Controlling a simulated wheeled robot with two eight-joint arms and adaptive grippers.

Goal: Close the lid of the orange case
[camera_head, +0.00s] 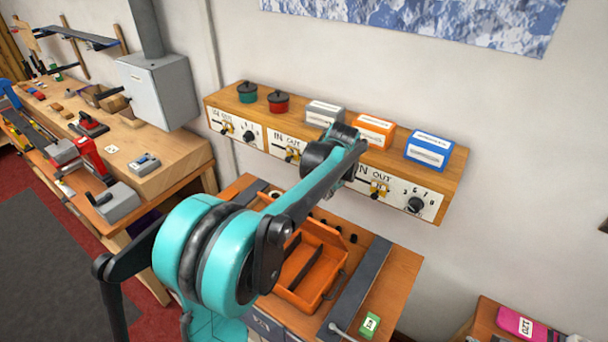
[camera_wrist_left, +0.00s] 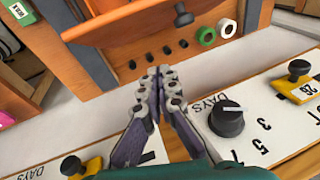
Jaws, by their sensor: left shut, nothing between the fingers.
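The orange case (camera_head: 312,280) stands open on the small wooden bench in the head view, with its divided inside showing. A raised orange panel at its back edge (camera_head: 322,235) looks like the lid. Part of the orange case also shows at the top of the left wrist view (camera_wrist_left: 150,20). My left gripper (camera_wrist_left: 156,72) is shut and empty, beyond the case's back side, close to the panelled shelf and apart from the case. In the head view my left arm hides part of the case, and the fingers are hard to make out. My right gripper is not in view.
A wall shelf (camera_head: 285,128) with knobs, switches, boxes and two small pots stands close behind. Green and white tape rolls (camera_wrist_left: 207,36) lie on the bench near the case. A grey bar (camera_head: 355,290) and a green box (camera_head: 369,324) are right of the case.

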